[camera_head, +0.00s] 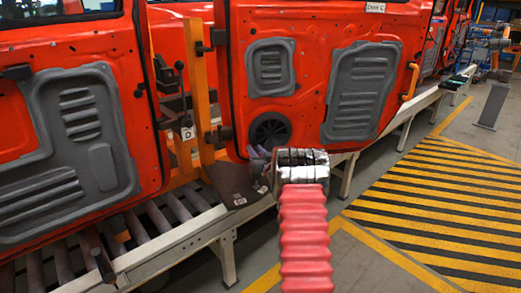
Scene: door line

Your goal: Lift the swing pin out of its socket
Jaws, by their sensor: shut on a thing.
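My gripper (258,158) is low in front of the lower edge of the right orange door, at the end of my silver wrist and red sleeve. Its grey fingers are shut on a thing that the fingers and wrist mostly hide. It appears to be the swing pin, but I cannot make out its shape. The socket is not clearly visible; a dark plate (238,184) with small white labels lies just left of and below the fingers. I cannot tell whether the pin is seated or raised.
An orange post (200,85) stands between the left door (95,140) and the right door (300,60). Conveyor rollers (160,217) run below. The striped floor (440,205) at right is clear.

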